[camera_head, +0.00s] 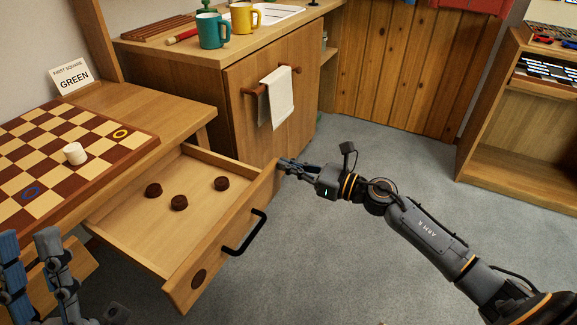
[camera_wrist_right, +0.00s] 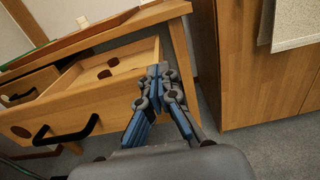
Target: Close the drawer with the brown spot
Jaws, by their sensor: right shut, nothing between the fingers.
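The drawer with the brown spot (camera_head: 199,279) stands pulled out of the wooden table, with several dark round pieces (camera_head: 179,203) inside. Its front panel (camera_head: 228,236) has a black handle (camera_head: 246,233). In the right wrist view the spot (camera_wrist_right: 20,132) and handle (camera_wrist_right: 68,132) are at the left. My right gripper (camera_head: 283,163) is shut and empty at the far end of the drawer front; whether it touches is unclear. Its fingers show in the wrist view (camera_wrist_right: 160,82). My left gripper (camera_head: 32,245) is at the lower left, fingers spread apart, partly cut off.
A checkered board (camera_head: 50,150) with a white piece (camera_head: 75,153) lies on the table. A cabinet (camera_head: 245,110) with a hanging towel (camera_head: 278,95) stands behind the drawer. A wooden shelf (camera_head: 520,175) is at the right. The grey floor before the drawer is clear.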

